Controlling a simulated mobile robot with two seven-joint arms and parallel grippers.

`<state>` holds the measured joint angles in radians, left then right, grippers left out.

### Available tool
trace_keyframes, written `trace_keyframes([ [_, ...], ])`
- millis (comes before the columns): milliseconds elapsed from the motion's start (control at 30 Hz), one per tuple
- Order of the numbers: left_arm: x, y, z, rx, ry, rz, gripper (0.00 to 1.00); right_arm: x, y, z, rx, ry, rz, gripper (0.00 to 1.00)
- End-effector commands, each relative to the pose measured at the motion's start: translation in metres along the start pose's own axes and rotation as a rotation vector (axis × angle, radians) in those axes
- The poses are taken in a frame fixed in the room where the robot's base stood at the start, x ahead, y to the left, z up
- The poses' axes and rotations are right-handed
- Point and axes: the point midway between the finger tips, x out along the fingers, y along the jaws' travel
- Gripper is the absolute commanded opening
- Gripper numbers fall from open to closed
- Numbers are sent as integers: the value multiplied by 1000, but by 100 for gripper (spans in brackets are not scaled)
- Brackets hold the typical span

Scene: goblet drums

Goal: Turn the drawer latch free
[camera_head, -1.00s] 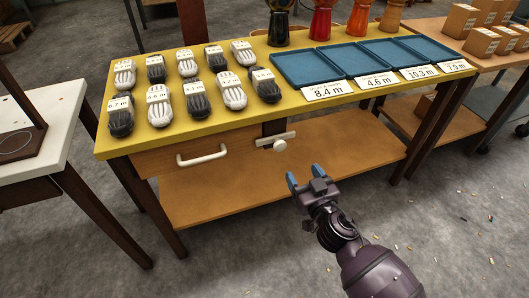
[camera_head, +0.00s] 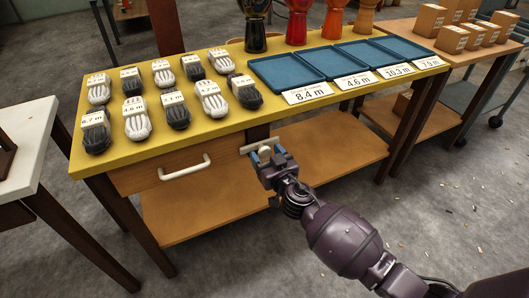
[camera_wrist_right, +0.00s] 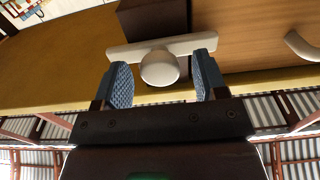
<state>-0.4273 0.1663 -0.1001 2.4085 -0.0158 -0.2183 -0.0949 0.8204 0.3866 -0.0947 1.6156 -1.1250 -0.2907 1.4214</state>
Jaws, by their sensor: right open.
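The drawer latch is a pale bar (camera_head: 254,146) with a round knob (camera_head: 265,151), on the table front just right of the drawer (camera_head: 130,177) and its white handle (camera_head: 185,168). In the right wrist view the bar (camera_wrist_right: 205,41) lies across the drawer front's end and a dark post, with the round knob (camera_wrist_right: 160,68) in front. My right gripper (camera_head: 265,155) is open at the latch. Its two blue pads (camera_wrist_right: 163,80) stand on either side of the knob with gaps visible. The drawer is closed. My left gripper is not in view.
The yellow table (camera_head: 180,144) carries several labelled rope bundles, blue trays (camera_head: 288,69) and goblet drums (camera_head: 297,22) at the back. A wooden lower shelf (camera_head: 330,146) lies below. A white table (camera_head: 28,140) stands at left.

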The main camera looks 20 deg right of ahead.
Motion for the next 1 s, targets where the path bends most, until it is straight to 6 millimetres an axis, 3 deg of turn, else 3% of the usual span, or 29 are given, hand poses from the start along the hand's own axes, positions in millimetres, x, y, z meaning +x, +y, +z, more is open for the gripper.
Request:
trace_keyframes([
  [200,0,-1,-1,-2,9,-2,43,12,0,0,-1,0,0,66],
  [500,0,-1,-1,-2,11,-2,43,14,0,0,-1,0,0,66],
  [800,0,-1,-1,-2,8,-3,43,13,0,0,0,0,0,20],
  [1000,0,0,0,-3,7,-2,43,13,0,0,-9,-1,0,16],
])
